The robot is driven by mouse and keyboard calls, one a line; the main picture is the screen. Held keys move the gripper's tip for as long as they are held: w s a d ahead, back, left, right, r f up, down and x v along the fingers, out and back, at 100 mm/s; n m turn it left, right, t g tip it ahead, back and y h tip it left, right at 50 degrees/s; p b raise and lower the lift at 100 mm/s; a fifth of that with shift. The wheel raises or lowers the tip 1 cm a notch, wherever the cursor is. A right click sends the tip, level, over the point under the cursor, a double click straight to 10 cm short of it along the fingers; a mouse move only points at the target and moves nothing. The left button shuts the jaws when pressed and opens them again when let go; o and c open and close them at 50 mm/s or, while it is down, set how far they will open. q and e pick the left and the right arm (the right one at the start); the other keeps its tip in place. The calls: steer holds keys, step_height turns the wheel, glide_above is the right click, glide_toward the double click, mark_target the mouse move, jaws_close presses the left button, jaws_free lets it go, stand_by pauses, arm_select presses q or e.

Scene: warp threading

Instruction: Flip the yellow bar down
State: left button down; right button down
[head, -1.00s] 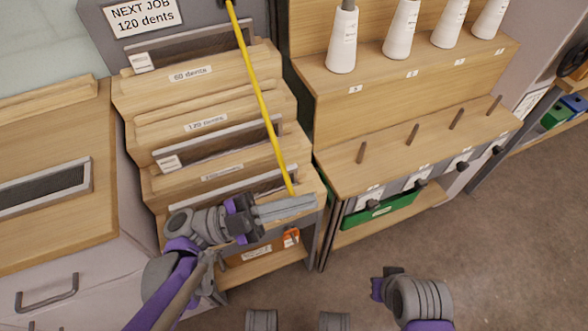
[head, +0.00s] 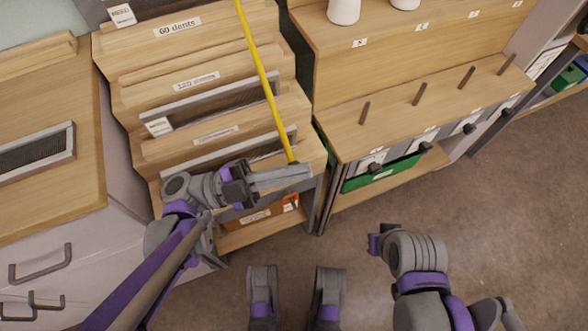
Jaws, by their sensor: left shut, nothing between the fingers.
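The yellow bar (head: 263,84) runs slanting down across the front of the stepped wooden reed rack, from the top edge of the head view to its lower end near the rack's lower right. My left gripper (head: 308,171) is shut and empty. Its fingertips lie just below the bar's lower end and look very close to it; I cannot tell whether they touch. My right gripper (head: 372,244) is over the floor at lower right, away from the bar, and its fingers are not clear to see.
The stepped rack (head: 200,60) holds several reeds behind labels. A wooden shelf with pegs (head: 420,95) and a green bin (head: 385,172) stands to the right. A workbench (head: 55,100) with a framed reed is at left. Bare floor (head: 480,215) is free at lower right.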

arm_select(q)
step_height(320, 180, up, 9)
steer(key=p, duration=0.4)
steer(key=shift+r, duration=0.15)
